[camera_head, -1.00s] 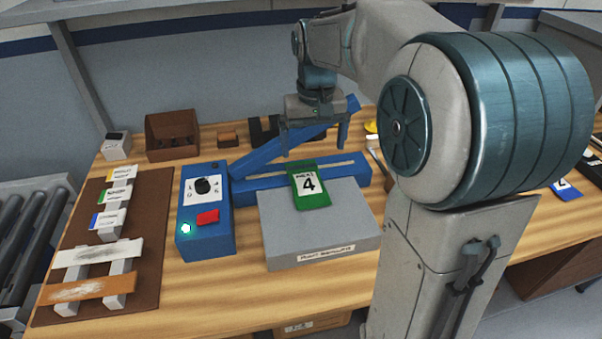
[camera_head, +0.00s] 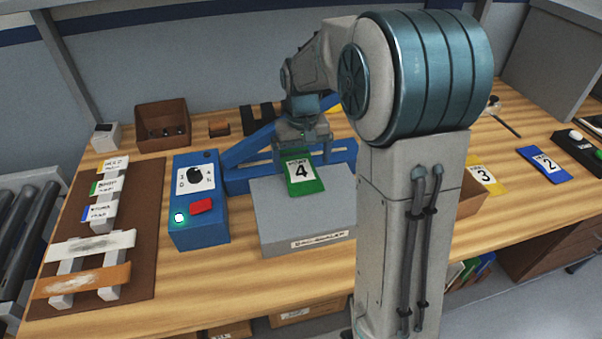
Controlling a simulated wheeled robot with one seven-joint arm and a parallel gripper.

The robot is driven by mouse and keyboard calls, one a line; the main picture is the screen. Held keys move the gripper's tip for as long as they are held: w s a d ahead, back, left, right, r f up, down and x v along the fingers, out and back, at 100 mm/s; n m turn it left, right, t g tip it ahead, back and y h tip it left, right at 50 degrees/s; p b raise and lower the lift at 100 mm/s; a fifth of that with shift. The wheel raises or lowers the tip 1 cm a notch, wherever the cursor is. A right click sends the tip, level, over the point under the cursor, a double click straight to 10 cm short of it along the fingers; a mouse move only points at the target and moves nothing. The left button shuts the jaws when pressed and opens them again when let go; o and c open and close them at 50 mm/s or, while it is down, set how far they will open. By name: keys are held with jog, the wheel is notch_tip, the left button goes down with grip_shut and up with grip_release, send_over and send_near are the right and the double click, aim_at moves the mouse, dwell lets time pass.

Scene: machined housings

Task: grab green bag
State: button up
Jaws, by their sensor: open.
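The green bag (camera_head: 304,185) has a white label with a black 4. It lies on top of a grey box (camera_head: 308,225) at the middle of the workbench. My gripper (camera_head: 302,154) is open, just behind and above the bag's far edge. One finger shows at the left of the bag and one at the right. I cannot tell whether they touch the bag.
A blue control box (camera_head: 199,235) with a dial and a red button stands left of the grey box. A blue sealer-like arm (camera_head: 246,149) is behind. Yellow bag 3 (camera_head: 484,179) and blue bag 2 (camera_head: 545,165) lie at the right. A brown mat (camera_head: 140,235) holds racks at the left.

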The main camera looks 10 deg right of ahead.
aim_at(301, 172)
notch_tip(301, 172, down, 4)
jog(key=shift+r, duration=0.2)
jog(key=shift+w, duration=0.1)
jog(key=c, duration=1.2)
jog(key=shift+r, duration=0.1)
